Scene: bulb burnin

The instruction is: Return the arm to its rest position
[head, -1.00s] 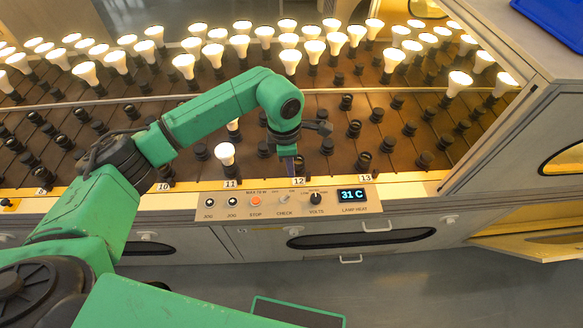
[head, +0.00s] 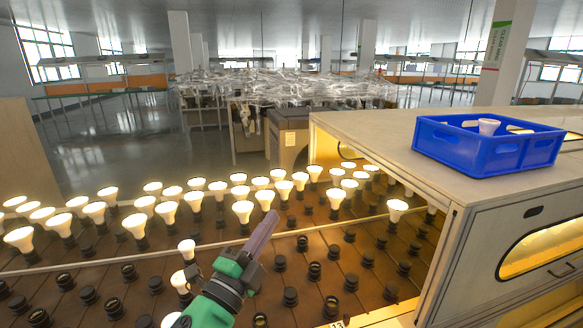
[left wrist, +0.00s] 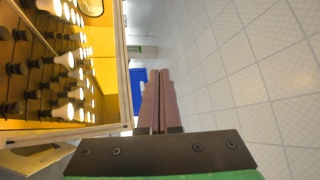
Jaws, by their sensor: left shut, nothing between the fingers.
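My left gripper (head: 265,230) shows in the head view above the socket deck, with its arm coming in from the bottom. Its fingers are together with nothing between them. In the left wrist view the fingers (left wrist: 159,90) are also pressed together, with grey tiled floor to their right. The fingertips are clear of the bulbs in that view. Lit bulbs (head: 242,210) stand in several rows on the brown socket deck (head: 215,238). Empty black sockets (head: 315,270) lie to the right of the gripper. My right gripper is not in view.
A blue crate (head: 487,155) with a bulb (head: 489,126) in it stands on the grey cabinet (head: 385,130) at right. The cabinet's side wall borders the deck. Open floor (head: 130,145) lies behind the deck.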

